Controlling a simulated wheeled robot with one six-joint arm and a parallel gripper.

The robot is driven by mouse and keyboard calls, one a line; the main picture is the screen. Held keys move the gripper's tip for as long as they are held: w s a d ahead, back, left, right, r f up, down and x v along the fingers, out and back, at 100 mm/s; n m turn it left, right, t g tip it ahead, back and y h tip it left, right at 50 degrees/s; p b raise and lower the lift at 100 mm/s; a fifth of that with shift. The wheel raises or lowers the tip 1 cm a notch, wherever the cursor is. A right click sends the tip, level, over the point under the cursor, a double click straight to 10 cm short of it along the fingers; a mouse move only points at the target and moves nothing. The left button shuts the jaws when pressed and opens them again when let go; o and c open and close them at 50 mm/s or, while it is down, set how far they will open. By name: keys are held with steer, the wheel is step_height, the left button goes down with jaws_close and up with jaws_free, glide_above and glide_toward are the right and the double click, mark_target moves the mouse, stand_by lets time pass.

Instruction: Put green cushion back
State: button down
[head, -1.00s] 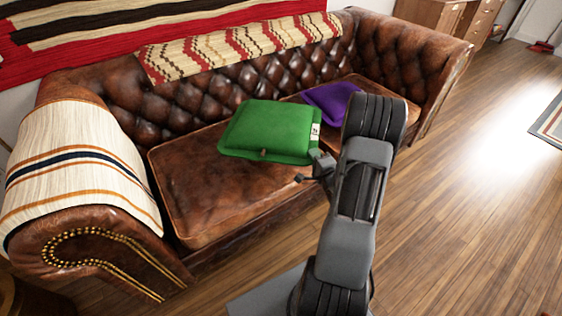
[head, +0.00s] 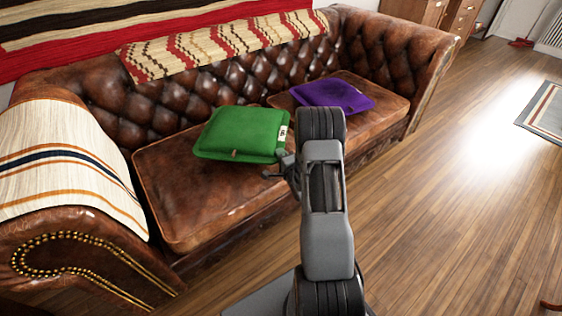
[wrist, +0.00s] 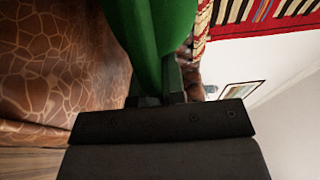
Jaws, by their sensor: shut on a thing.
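The green cushion (head: 243,132) is in the head view, over the middle of the brown leather sofa (head: 180,200). My gripper (head: 284,163) is at the cushion's near right corner, shut on its edge. In the wrist view the cushion (wrist: 150,35) fills the top middle, and the gripper's fingers (wrist: 158,88) pinch its edge. I cannot tell whether the cushion's underside touches the seat. A purple cushion (head: 332,96) lies flat on the right seat, behind my arm.
A striped cream throw (head: 65,160) covers the sofa's left arm. A patterned blanket (head: 225,43) hangs over the backrest. The left seat's front is bare. Wooden floor (head: 450,200) is open at the right, with a rug (head: 545,120) at the far edge.

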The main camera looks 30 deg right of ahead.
steer(key=shift+f+b, duration=0.35)
steer(key=shift+f, duration=0.85)
steer(key=c, duration=1.7)
jaws_free()
steer(key=shift+f, duration=0.15)
steer(key=o, duration=0.5)
steer(key=shift+r, duration=0.3)
steer(key=s+a+p, duration=0.1)
steer(key=s+p, duration=0.1)
steer(key=s, duration=1)
steer(key=shift+a+f, duration=0.1)
